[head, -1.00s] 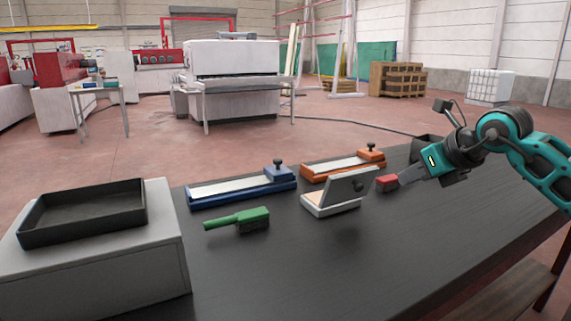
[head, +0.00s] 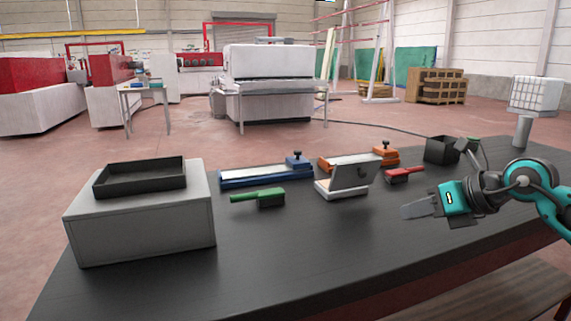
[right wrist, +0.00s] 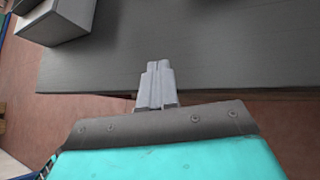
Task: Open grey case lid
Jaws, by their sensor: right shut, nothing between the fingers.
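The grey case (head: 340,189) sits on the dark table in the head view. Its grey lid (head: 355,174) stands raised at a steep tilt above the pale base, so the case is open. My right gripper (head: 404,211) is in front and to the right of the case, apart from it, over the table's right part. Its fingers are shut with nothing between them. The shut fingers also show in the right wrist view (right wrist: 155,68), over bare table top near an edge. My left gripper is not in view.
A green brush (head: 262,198), a blue fixture (head: 265,178), an orange fixture (head: 365,160), a red brush (head: 403,175) and a dark bin (head: 441,150) surround the case. A grey box (head: 140,233) bears a black tray (head: 140,178) at left. The table's front middle (head: 300,240) is clear.

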